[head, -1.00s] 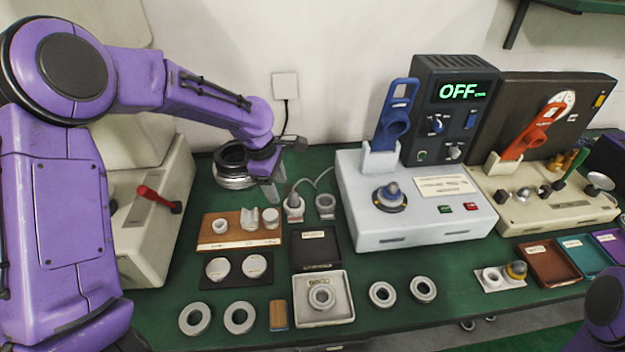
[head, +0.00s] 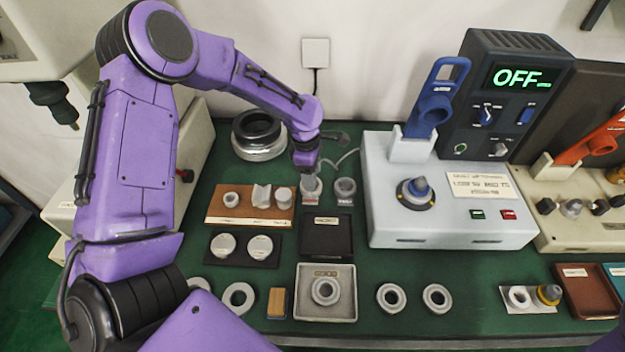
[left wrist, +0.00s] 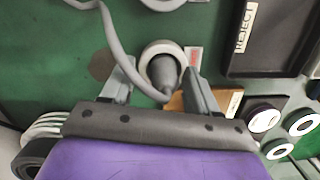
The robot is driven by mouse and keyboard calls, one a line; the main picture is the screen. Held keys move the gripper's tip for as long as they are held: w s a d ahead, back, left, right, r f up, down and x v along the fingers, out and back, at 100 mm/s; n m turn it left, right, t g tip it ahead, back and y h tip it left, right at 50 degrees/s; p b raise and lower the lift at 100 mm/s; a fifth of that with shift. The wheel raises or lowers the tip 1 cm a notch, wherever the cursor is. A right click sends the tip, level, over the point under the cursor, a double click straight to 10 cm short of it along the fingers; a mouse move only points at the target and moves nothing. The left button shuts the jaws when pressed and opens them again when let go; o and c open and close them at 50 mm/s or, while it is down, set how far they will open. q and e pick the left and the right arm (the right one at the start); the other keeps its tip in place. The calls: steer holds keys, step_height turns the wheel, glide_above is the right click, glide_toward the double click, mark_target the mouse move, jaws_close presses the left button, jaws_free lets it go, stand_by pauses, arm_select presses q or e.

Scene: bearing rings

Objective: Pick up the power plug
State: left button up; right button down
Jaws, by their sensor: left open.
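The power plug (left wrist: 163,75) is a dark grey tapered body with a grey cord. In the left wrist view it stands in a pale round holder (left wrist: 158,47). My left gripper (left wrist: 157,70) is open, with one finger on each side of the plug. I cannot tell whether the fingers touch it. In the head view my left gripper (head: 307,170) points down over the holder (head: 311,190) and hides most of the plug. The grey cord (head: 347,158) runs behind towards the right. My right gripper is not in view.
A second round holder (head: 345,189) stands just right of the plug's. A wooden block with parts (head: 222,218) is to the left, a black REJECT tray (head: 327,250) in front.

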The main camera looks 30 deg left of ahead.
arm_select(q)
steer(key=shift+s+r, duration=0.1)
steer(key=shift+s, duration=0.15)
steer(key=shift+s+r, duration=0.1)
steer(key=shift+s, duration=0.05)
steer(key=shift+c, duration=0.9)
jaws_close()
